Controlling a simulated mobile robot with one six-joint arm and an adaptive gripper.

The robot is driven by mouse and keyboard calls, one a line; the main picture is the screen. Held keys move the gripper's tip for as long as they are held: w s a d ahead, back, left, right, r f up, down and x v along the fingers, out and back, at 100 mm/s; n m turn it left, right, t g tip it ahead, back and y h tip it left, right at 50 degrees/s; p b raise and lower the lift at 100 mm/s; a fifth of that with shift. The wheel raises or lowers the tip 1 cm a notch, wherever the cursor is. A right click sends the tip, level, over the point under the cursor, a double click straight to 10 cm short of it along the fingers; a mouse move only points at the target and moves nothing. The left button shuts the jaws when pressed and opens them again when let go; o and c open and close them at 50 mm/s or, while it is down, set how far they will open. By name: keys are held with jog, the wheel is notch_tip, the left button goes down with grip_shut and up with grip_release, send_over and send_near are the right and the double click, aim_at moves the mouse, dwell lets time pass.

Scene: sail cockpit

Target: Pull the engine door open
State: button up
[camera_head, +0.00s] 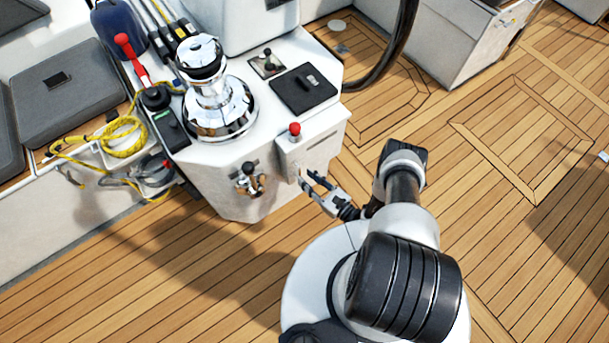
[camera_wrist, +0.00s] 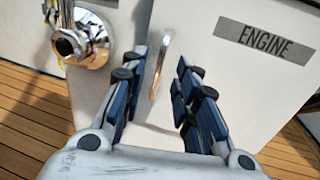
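The engine door (camera_wrist: 242,75) is a white panel with a grey label (camera_wrist: 265,41) reading ENGINE. It looks shut in the wrist view. A slim metal handle (camera_wrist: 161,65) stands upright on the panel, left of the label. My gripper (camera_wrist: 167,80) is open, with its blue-padded fingers on either side of the handle in the picture. I cannot tell whether the handle is fully between the pads or just beyond them. In the head view my gripper (camera_head: 315,184) is at the lower front of the white console (camera_head: 225,170), and the handle is mostly hidden there.
A chrome fitting (camera_wrist: 82,42) sticks out left of the door. It also shows in the head view (camera_head: 249,181).

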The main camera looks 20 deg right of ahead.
jog(key=shift+x, duration=1.15)
jog(key=shift+c, duration=0.3)
grip_shut()
